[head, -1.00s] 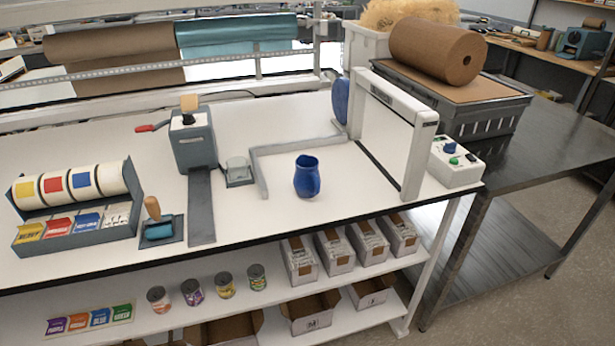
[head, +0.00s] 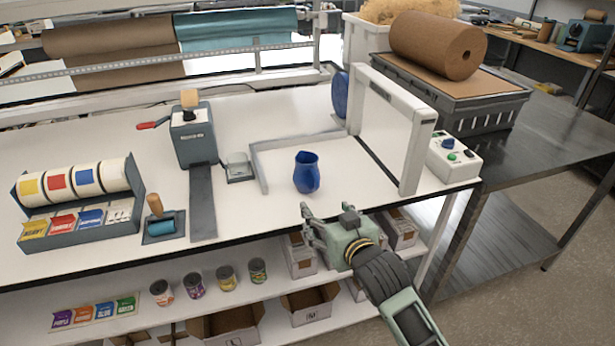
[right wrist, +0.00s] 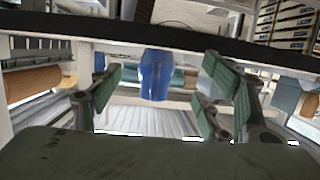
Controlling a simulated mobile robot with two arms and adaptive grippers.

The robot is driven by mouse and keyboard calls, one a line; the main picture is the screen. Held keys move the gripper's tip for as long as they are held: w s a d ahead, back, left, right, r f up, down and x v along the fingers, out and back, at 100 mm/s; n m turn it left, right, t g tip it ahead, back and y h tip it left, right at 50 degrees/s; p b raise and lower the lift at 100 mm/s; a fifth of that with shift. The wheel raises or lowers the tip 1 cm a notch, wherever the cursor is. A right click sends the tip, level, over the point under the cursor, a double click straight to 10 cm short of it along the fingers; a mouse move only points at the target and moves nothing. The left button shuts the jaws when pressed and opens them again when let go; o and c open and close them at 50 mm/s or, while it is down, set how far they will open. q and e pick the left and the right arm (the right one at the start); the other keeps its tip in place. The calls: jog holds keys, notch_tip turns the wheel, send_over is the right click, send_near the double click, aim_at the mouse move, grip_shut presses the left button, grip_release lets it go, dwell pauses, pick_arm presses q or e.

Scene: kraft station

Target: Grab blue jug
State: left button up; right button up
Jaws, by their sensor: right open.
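A blue jug (head: 307,172) stands upright on the white table, near the front edge, inside a light grey corner frame. My right gripper (head: 305,220) is in front of the table's front edge, just below the jug in the head view, apart from it. In the right wrist view the jug (right wrist: 156,75) shows between the two open, empty green fingers (right wrist: 158,95), farther off. My left gripper is not in view.
A white upright frame (head: 412,150) with a control box (head: 453,158) stands right of the jug. A grey dispenser (head: 193,140), a small roller (head: 162,225) and a label-roll holder (head: 75,225) stand to the left. Cans and boxes fill the shelf below.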

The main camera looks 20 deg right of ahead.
aim_at(311, 183)
jog(key=w+r+t, duration=0.3)
jog(key=w+r, duration=0.3)
jog(key=r, duration=0.2)
jog(key=shift+y, duration=0.4)
notch_tip(311, 183, down, 7)
jog(key=shift+a+f, duration=0.1)
jog(key=shift+w, duration=0.3)
jog(key=shift+w+a+f+p, duration=0.1)
jog(key=shift+w+a+p, duration=0.1)
jog(key=shift+w, duration=0.95)
jog(key=shift+w+a+p, duration=0.1)
jog(key=shift+w+p, duration=0.15)
jog(key=shift+w, duration=0.9)
jog(key=shift+w+a+f+p, duration=0.1)
jog(key=shift+w+a+p, duration=0.1)
jog(key=shift+w, duration=0.95)
jog(key=shift+s+r, duration=0.1)
jog(key=c, duration=1.6)
jog(key=shift+o, duration=0.2)
jog(key=shift+r, duration=0.15)
